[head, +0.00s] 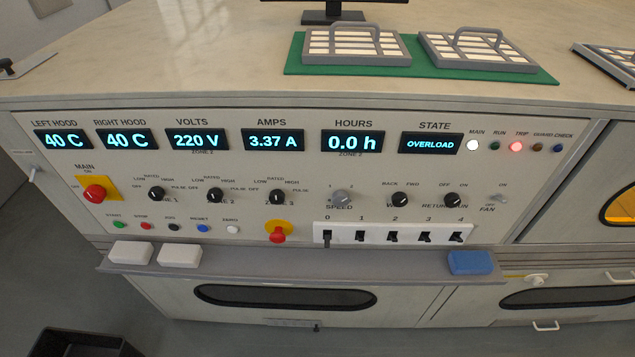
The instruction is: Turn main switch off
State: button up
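The main switch (95,193) is a red rotary knob on a yellow plate at the left end of the control panel. "MAIN" and "ON" are printed above it and "OFF" to its left. The knob's exact pointing direction is too small to tell. The white MAIN lamp (473,145) at the panel's right is lit. The state display (431,144) reads OVERLOAD, and the other displays are lit too. My gripper does not show in the head view.
A row of small buttons (174,227) lies below the main switch, with black knobs (157,194) to its right. A red emergency-type knob (278,232) sits lower middle. A grey ledge (300,265) juts out below, carrying white blocks (131,252) and a blue block (471,262).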

aim_at(95, 193)
jog(key=u, duration=1.3)
